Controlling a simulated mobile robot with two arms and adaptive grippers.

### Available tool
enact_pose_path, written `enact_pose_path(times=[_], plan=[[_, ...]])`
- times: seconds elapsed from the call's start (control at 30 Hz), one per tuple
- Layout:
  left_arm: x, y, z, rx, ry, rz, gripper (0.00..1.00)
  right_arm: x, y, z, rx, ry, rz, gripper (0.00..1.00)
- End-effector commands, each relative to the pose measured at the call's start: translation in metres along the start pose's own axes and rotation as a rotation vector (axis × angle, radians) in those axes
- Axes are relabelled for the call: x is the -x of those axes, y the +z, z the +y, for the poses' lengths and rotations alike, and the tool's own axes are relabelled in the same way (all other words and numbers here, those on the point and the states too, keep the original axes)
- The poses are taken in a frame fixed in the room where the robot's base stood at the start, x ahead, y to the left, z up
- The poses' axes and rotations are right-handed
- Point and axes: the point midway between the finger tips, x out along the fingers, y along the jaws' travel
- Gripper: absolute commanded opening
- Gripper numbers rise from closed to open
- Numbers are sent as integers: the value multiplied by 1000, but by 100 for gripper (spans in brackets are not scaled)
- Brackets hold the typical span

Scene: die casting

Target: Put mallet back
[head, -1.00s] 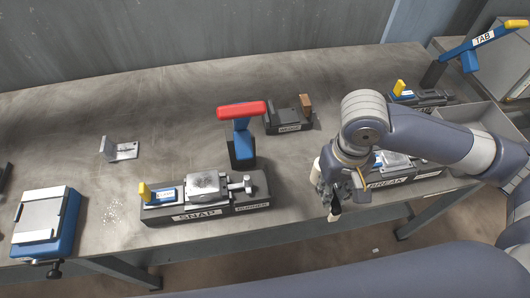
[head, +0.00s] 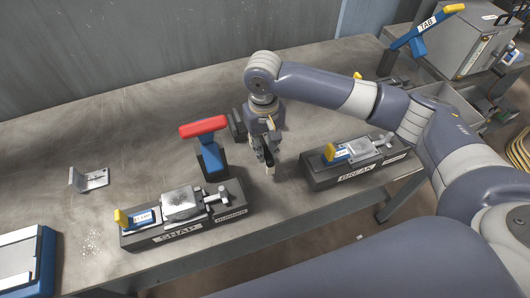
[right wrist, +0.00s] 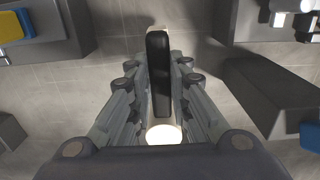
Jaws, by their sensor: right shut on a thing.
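My right gripper (head: 262,147) is over the bench, between the SNAP fixture and the BREAK fixture. It is shut on the mallet, of which little shows in the head view. In the right wrist view a long black part (right wrist: 158,75) and a pale round end (right wrist: 163,133) of the mallet lie between the fingers. The fingers hide the rest. My left gripper is not in view.
The SNAP fixture (head: 178,233) is at front left, with a red-handled blue post (head: 210,157) behind it. The BREAK fixture (head: 330,178) is to the right. A metal bracket (head: 89,180) lies at left. The bench (head: 130,120) is clear at the back left.

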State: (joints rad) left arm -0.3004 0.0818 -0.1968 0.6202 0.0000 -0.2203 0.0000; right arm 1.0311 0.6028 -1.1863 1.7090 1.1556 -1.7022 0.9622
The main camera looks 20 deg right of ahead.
Motion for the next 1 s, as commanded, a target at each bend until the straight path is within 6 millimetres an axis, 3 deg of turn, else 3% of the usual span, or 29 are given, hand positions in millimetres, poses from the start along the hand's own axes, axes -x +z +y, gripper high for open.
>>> enact_pose_path(times=[0.3,0.67,0.7,0.8,1.0], plan=[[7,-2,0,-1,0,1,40,-31,-2,0,-1,1,2,0],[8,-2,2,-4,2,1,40,-36,-2,-1,0,-1,2,0],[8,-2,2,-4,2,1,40,-38,-2,0,0,0,0,20],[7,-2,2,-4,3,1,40,-38,-2,0,0,0,1,38],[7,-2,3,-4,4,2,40,-38,-2,0,-1,0,1,38]])
